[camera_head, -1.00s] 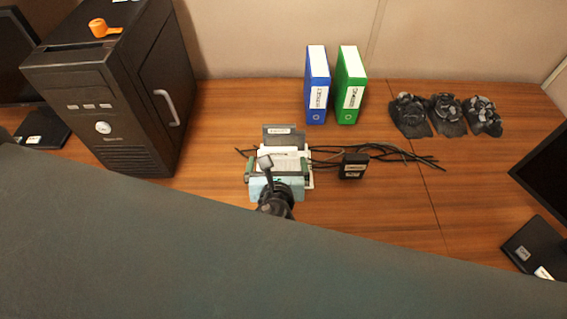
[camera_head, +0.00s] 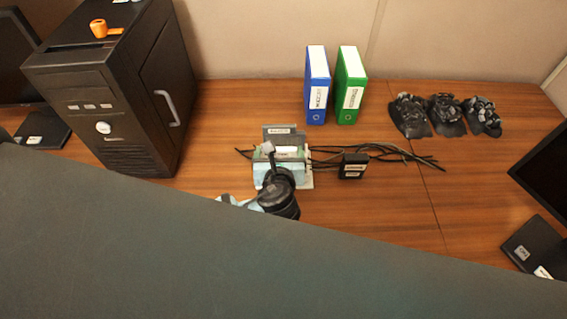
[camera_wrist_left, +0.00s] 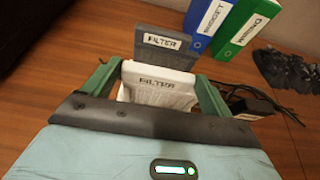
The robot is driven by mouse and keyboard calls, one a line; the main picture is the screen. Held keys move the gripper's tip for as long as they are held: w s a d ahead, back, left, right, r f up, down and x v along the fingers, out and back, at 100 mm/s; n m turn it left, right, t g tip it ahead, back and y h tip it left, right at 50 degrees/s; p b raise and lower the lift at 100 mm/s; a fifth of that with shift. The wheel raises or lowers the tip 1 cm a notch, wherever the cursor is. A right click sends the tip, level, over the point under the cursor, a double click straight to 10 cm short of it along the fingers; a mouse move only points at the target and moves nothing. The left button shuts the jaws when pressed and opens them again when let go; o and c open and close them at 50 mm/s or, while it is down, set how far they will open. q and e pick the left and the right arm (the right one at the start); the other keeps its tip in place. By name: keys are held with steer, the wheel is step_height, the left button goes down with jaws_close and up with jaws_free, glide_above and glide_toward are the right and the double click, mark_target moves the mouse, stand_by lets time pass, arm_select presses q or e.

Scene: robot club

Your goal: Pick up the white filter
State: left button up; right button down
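The white filter (camera_wrist_left: 160,88), labelled FILTER, stands upright between the two green fingers of my left gripper (camera_wrist_left: 157,72) in the left wrist view. The fingers flank its left and right sides with very narrow gaps, and I see no clear squeeze on it. In the head view the left gripper (camera_head: 281,150) is over the white filter (camera_head: 290,150), and the gripper and wrist hide most of it. A dark grey filter (camera_wrist_left: 165,47), also labelled FILTER, stands just behind it; it also shows in the head view (camera_head: 280,132). My right gripper is out of view.
A blue binder (camera_head: 317,88) and a green binder (camera_head: 349,88) stand behind. Black cables and a small black box (camera_head: 353,165) lie to the right. A dark computer tower (camera_head: 110,95) stands at left. Three dark rocky pieces (camera_head: 446,115) sit at back right.

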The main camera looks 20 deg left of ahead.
arm_select(q)
steer(key=shift+c, duration=1.3)
steer(key=shift+r, duration=0.1)
